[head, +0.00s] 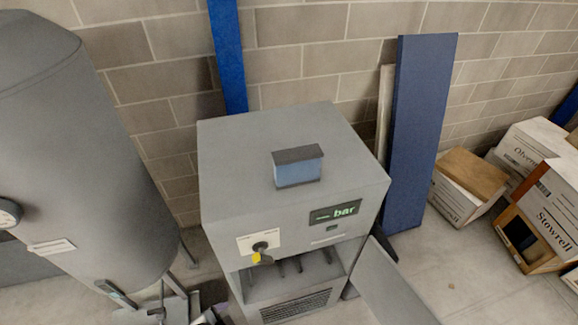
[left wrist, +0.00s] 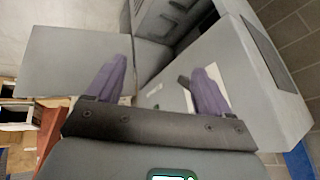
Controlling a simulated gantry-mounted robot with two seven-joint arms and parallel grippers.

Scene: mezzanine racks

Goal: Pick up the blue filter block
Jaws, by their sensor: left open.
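The blue filter block (head: 298,172), with a dark grey top, sits on the flat top of a grey cabinet (head: 240,150) in the head view. Nothing touches it. It does not show in the left wrist view. My left gripper (left wrist: 157,82) has two purple fingers spread apart with nothing held between them. It faces the cabinet (left wrist: 265,100), which looks tilted in that view. A small purple and dark part at the bottom edge of the head view seems to be this gripper, low in front of the cabinet. My right gripper is not in view.
The cabinet's front door (head: 392,287) hangs open to the right, and a yellow-tagged key or knob (head: 258,256) sticks out in front. A grey tank (head: 75,150) stands left. A blue panel (head: 420,130) leans on the wall. Cardboard boxes (head: 468,180) lie right.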

